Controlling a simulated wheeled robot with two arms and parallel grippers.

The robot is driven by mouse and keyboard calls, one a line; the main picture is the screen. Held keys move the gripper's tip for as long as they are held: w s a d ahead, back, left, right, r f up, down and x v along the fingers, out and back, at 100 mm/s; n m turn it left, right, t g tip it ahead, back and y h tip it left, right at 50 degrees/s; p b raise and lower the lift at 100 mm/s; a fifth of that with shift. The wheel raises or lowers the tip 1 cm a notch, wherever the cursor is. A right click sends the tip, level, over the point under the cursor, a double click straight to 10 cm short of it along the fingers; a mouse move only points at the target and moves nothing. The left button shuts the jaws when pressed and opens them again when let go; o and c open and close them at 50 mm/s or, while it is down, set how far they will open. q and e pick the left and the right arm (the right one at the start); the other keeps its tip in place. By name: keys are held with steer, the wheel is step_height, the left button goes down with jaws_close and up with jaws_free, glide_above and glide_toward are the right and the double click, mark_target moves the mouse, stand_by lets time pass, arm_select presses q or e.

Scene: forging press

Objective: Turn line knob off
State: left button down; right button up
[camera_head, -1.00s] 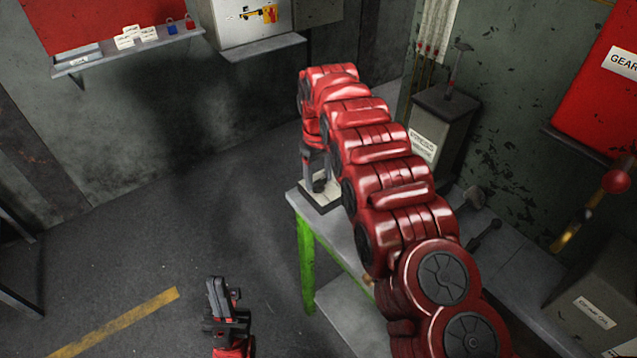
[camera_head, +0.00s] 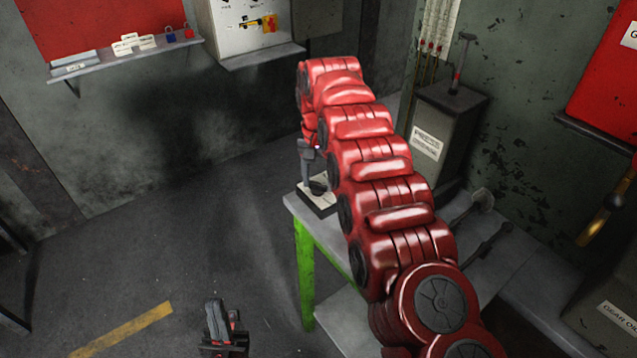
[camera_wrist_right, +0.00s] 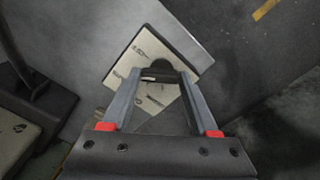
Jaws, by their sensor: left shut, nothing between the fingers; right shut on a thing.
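My left gripper (camera_head: 224,330) is shut and empty, low over the floor.
The grey bench (camera_head: 345,240) carries hammer-like tools (camera_head: 480,203) at the right. A grey labelled box (camera_head: 445,130) stands behind my right arm. A wall shelf (camera_head: 125,58) holds padlocks and tags at the upper left. The floor left of the bench is clear.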

mark_target(319, 183)
steer(key=m, duration=0.3)
steer(key=shift+m, duration=2.2)
steer(key=o, duration=1.4)
step_height(319, 183, up, 5)
steer(key=p, duration=0.3)
steer(key=shift+r, duration=0.15)
step_height(319, 183, up, 12)
steer(key=p, duration=1.2)
steer(key=shift+s+r, duration=0.1)
